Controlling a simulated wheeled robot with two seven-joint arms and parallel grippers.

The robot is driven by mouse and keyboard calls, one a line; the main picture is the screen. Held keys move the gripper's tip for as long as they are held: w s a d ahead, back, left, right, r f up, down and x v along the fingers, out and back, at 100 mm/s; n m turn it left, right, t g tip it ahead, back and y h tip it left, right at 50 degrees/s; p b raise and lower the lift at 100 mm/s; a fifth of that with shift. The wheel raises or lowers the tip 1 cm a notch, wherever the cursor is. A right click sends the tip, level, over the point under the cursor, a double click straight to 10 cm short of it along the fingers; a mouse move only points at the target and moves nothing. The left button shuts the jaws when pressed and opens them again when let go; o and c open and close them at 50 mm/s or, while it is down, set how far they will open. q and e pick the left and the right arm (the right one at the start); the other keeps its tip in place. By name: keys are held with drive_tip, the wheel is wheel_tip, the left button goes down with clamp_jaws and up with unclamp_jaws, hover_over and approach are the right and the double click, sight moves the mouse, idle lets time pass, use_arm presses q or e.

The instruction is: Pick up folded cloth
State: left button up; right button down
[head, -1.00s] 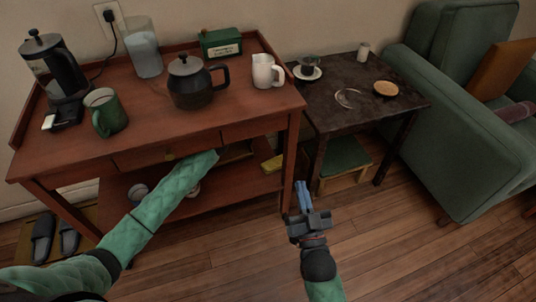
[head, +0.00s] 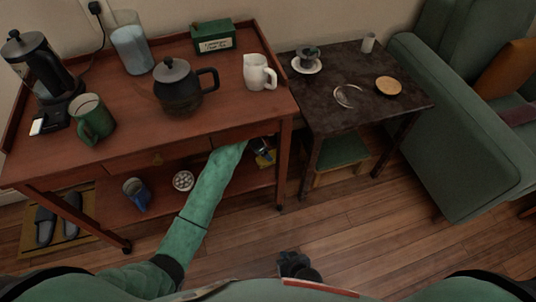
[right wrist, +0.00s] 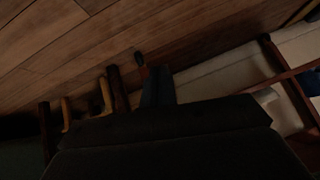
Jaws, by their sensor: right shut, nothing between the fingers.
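A small yellow item (head: 265,160), which looks like the folded cloth, lies at the right end of the cart's lower shelf. My left arm reaches under the cart's top, and its gripper (head: 262,148) is at the yellow item. The drawer front and the arm hide much of that gripper, so I cannot tell its jaws or whether it grips the cloth. My right gripper (head: 293,262) is low in the head view above the floor, shut and empty, away from the cloth.
The wooden cart (head: 120,155) carries a teapot (head: 178,90), a green mug (head: 92,120) and a white jug (head: 258,72) on top. A dark side table (head: 330,110) stands right; floor in front is clear.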

sight(262, 162)
use_arm(q)
drive_tip(key=shift+x, duration=1.55)
drive_tip(key=f, duration=0.1)
drive_tip(key=f+b, duration=0.1)
drive_tip(key=shift+d+f, duration=0.2)
drive_tip(key=shift+f, duration=0.15)
drive_tip(key=shift+w+d+f, duration=0.15)
drive_tip(key=shift+d+f, duration=0.1)
drive_tip(key=shift+f, duration=0.6)
use_arm(e)
drive_tip(key=shift+t, duration=0.9)
drive_tip(key=w+r, duration=0.3)
drive_tip(key=w, duration=0.1)
drive_tip(key=shift+w+a+r, duration=0.1)
drive_tip(key=shift+a, duration=0.2)
use_arm(q)
drive_tip(key=shift+c, duration=0.2)
drive_tip(key=c, duration=1)
